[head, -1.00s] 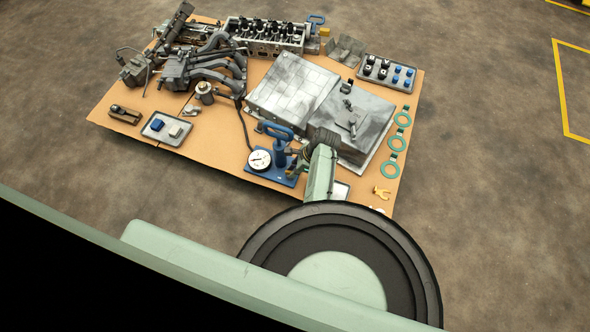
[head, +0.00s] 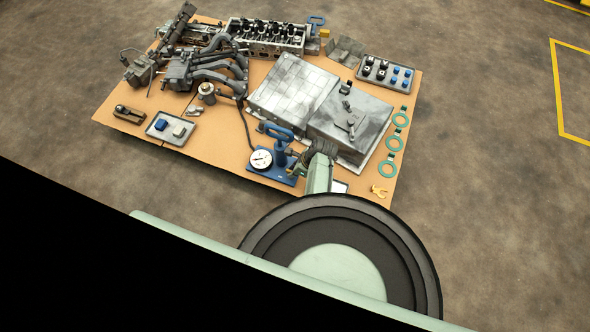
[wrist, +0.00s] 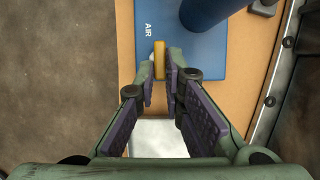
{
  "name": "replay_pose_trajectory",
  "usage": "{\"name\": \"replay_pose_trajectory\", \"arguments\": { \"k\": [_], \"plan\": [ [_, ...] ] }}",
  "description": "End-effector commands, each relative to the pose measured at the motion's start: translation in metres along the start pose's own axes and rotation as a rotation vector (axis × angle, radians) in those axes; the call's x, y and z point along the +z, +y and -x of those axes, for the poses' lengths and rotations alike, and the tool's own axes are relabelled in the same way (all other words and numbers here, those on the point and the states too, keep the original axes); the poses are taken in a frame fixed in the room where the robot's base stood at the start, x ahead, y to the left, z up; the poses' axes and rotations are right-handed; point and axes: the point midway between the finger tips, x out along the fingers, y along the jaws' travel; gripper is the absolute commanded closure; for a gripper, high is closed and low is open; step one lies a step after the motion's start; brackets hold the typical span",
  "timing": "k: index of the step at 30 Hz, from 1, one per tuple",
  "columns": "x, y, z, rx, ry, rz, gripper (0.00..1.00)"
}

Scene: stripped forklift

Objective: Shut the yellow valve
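The yellow valve handle (wrist: 159,60) shows edge-on as a short upright bar in the wrist view, over the blue base plate marked AIR (wrist: 190,62). My gripper (wrist: 160,74) is partly open, its two purple-padded fingers on either side of the handle's line. A narrow gap seems to remain beside the handle; I cannot tell whether a finger touches it. In the head view my gripper (head: 318,150) is beside the blue stand with the white gauge (head: 261,159). The valve handle is hard to make out there, close to my arm.
A blue cylinder (wrist: 205,10) rises from the plate close to the fingers. A grey metal cover (head: 350,125) lies behind my gripper. Green rings (head: 396,142) and a small yellow fitting (head: 379,191) lie to the right. Bare floor surrounds the board.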

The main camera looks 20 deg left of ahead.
Motion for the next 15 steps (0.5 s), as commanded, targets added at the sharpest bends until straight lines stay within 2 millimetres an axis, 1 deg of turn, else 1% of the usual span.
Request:
{"name": "replay_pose_trajectory", "arguments": {
  "k": [1, 8, 15],
  "plan": [
    [-0.0001, 0.0001, 0.0, 0.0, 0.0, 0.0, 0.86],
    [-0.0002, 0.0001, 0.0, 0.0, 0.0, 0.001, 0.71],
    [-0.0002, 0.0, 0.0001, 0.0, 0.0, 0.001, 0.71]
  ]
}}
